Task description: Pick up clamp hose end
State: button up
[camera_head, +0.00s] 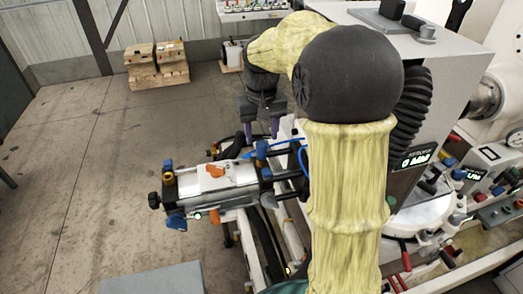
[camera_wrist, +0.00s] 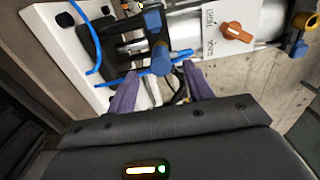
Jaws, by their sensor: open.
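My gripper (camera_head: 262,130) hangs at the end of my yellow-sleeved arm, pointing down, its two purple fingers apart. In the wrist view, my gripper (camera_wrist: 160,76) is open, with nothing held between its fingers. A thin blue hose (camera_wrist: 135,80) runs across just beyond the fingertips, and a blue end or fitting (camera_wrist: 180,56) lies near the right finger. I cannot tell for sure which part is the clamp hose end. The blue hose also shows in the head view (camera_head: 286,146), right of the gripper. The silver clamp device (camera_head: 218,181) with an orange knob sits below the gripper.
A grey machine (camera_head: 375,62) with a dial and coloured controls stands close on the right. A blue knob (camera_wrist: 153,22) and dark rods rise near the hose. Wooden crates (camera_head: 157,70) stand at the back left. The floor at left is clear.

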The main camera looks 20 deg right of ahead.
aim_at(261, 143)
notch_tip(261, 143, down, 5)
jog(key=shift+w+p, duration=0.15)
jog(key=shift+p, duration=0.9)
jog(key=c, duration=1.1)
jog(key=shift+r, duration=0.15)
notch_tip(261, 143, up, 10)
jog(key=shift+f+b, duration=0.1)
jog(key=shift+b, duration=1.15)
jog(key=shift+a, duration=0.15)
